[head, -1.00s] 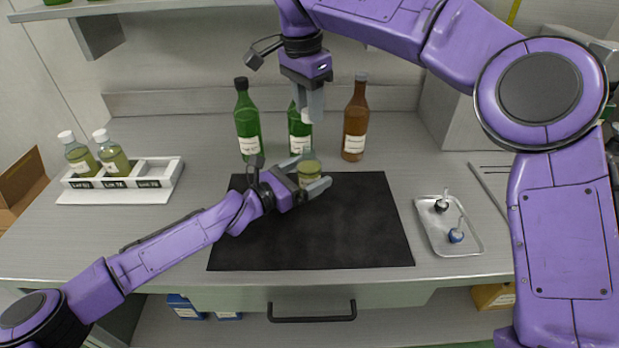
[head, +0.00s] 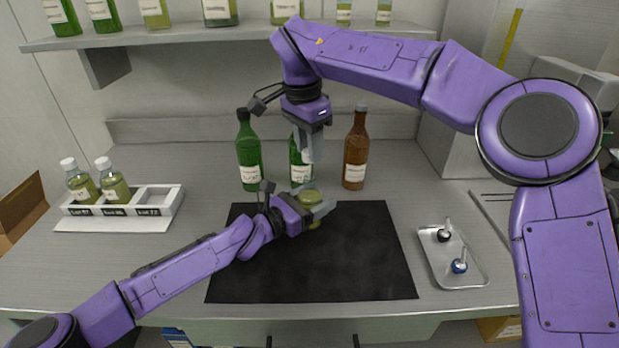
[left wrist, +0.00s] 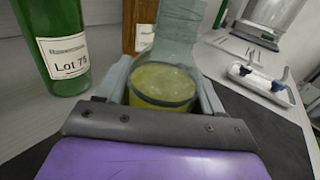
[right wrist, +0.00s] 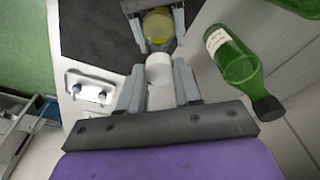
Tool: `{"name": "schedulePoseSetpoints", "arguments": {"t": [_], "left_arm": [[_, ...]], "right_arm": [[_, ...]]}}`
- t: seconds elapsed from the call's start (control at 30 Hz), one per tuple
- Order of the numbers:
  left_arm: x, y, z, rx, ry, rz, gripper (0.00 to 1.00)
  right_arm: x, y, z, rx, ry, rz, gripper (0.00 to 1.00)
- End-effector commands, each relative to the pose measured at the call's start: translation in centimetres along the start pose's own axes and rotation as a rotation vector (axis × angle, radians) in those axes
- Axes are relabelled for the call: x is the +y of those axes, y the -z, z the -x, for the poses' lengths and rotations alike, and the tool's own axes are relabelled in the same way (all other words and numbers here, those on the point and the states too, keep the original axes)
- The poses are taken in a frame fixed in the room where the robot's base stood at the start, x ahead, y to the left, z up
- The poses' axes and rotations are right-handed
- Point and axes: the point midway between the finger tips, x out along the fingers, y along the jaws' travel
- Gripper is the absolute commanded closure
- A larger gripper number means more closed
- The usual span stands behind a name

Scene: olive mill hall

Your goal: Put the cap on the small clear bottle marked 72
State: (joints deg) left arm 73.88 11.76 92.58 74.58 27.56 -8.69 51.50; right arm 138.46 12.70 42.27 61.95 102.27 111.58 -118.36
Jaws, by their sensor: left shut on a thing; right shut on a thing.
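My left gripper (head: 318,208) is shut on a small clear bottle (head: 310,196) of yellow-green oil and holds it over the far part of the black mat. The bottle also shows between the fingers in the left wrist view (left wrist: 163,85); no number on it is readable. My right gripper (head: 311,150) points down just above the bottle. It is shut on a white cap (right wrist: 159,68), seen between its fingers in the right wrist view. The bottle (right wrist: 158,25) lies just beyond the cap there. The fingers hide the bottle's mouth, so I cannot tell whether cap and bottle touch.
Green bottles (head: 249,155) and a brown bottle (head: 355,155) stand close behind the grippers. A white rack (head: 165,210) with two capped bottles is at left. A metal tray (head: 440,272) with two small stoppered items is at right. Most of the black mat (head: 330,265) is clear.

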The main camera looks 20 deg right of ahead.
Motion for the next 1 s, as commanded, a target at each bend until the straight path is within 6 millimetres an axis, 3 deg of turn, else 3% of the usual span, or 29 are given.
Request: {"name": "schedulePoseSetpoints", "arguments": {"t": [0.2,0.73,1.0], "left_arm": [[-0.1,0.1,0.0,0.001,0.001,0.000,0.88],[-0.1,0.1,0.0,0.001,0.001,0.000,0.88],[-0.1,0.1,0.0,0.001,0.001,0.001,0.88]], "right_arm": [[0.0,-0.4,-2.7,0.000,0.002,0.002,0.94],[0.0,-0.4,-2.9,0.000,0.002,0.000,0.94],[0.0,-0.6,-4.3,-0.002,0.001,-0.003,0.94]]}}
